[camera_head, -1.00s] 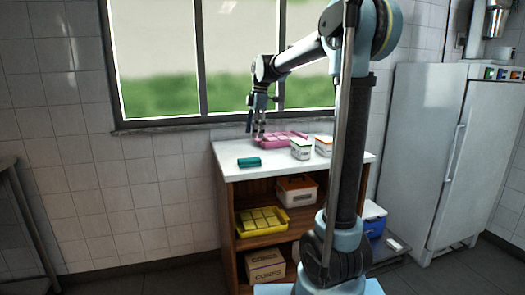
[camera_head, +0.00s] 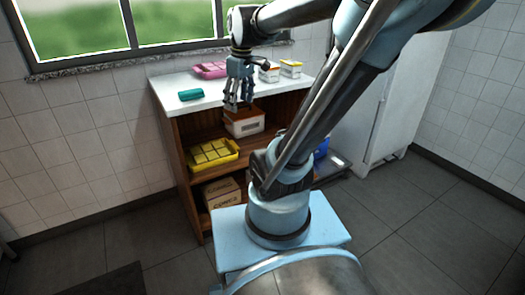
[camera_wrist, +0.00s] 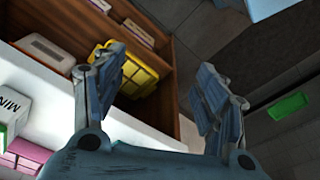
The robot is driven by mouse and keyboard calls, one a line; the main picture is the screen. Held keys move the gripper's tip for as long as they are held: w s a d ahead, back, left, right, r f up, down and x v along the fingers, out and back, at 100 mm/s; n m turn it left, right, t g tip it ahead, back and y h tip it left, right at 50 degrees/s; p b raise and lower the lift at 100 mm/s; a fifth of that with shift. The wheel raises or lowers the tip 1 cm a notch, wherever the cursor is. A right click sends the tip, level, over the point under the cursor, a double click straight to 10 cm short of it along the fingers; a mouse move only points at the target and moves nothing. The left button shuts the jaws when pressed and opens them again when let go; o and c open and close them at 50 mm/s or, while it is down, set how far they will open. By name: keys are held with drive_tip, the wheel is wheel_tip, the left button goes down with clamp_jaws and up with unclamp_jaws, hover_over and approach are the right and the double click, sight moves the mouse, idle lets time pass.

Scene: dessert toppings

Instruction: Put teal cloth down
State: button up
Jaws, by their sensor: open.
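The teal cloth (camera_head: 191,94), a small folded block, lies on the left part of the white counter top (camera_head: 172,86) in the head view. My gripper (camera_head: 238,104) hangs fingers down at the counter's front edge, to the right of the cloth and apart from it. In the wrist view my gripper (camera_wrist: 163,78) has its fingers spread wide with nothing between them.
A pink tray (camera_head: 209,70) and small cartons (camera_head: 291,68) stand at the counter's back. Shelves below hold a white bin (camera_head: 243,123), a yellow crate (camera_head: 213,155) and a cardboard box (camera_head: 222,193). A green item (camera_wrist: 287,106) shows over dark floor in the wrist view.

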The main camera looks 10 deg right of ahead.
drive_tip(key=s+d+f+m+t, duration=0.1)
drive_tip(key=s+d+f+m, duration=0.4)
drive_tip(key=s+f+m, duration=0.3)
drive_tip(key=s+f, duration=0.4)
drive_tip(key=f, duration=0.2)
drive_tip(key=shift+d+m+h, duration=0.15)
drive_tip(key=shift+m+h, duration=0.15)
drive_tip(key=shift+h, duration=0.1)
drive_tip(key=shift+s, duration=0.1)
drive_tip(key=shift+w+f, duration=0.15)
drive_tip(key=shift+w, duration=0.3)
drive_tip(key=shift+o, duration=0.5)
